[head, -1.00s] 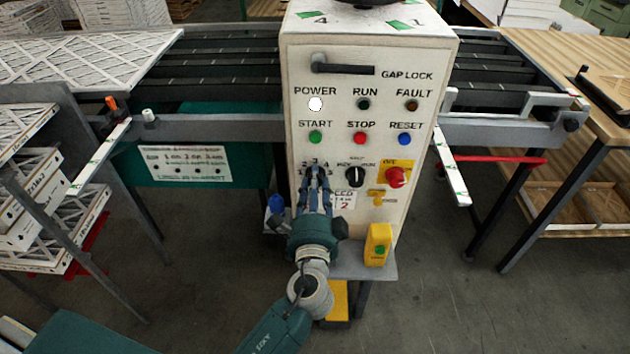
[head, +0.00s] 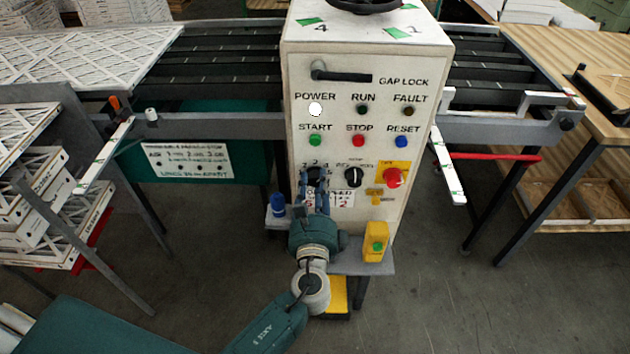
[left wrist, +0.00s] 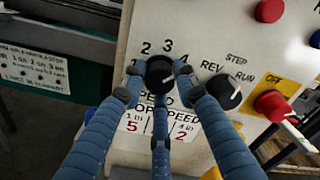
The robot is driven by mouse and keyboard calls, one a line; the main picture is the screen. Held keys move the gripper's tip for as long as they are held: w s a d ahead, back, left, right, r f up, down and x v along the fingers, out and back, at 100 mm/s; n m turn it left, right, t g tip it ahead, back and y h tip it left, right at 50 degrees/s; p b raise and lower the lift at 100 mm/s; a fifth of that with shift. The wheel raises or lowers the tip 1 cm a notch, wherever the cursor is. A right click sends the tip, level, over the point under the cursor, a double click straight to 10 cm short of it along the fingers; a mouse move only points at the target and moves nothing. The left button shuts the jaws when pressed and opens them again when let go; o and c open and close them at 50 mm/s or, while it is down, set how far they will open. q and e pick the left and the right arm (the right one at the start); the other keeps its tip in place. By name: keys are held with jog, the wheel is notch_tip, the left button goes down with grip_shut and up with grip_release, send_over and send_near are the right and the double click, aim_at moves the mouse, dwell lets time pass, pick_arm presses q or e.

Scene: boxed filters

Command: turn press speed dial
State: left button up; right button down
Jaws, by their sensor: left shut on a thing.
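The black speed dial (head: 314,176) sits low on the left of the white control panel (head: 340,225). In the left wrist view the dial (left wrist: 159,72) has the numbers 2, 3 and 4 above it, with the 1 partly covered by a finger. My right gripper is not in view.
A black REV/STEP/RUN knob (head: 353,177) is close to the right of the dial, then a red OFF knob (head: 392,178). START, STOP and RESET buttons are above. The POWER lamp (head: 316,110) is white.

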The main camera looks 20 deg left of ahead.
pick_arm(q)
jog(key=shift+m, duration=0.3)
jog(key=o, duration=1.1)
jog(key=shift+o, duration=0.2)
jog(key=v, duration=1.2)
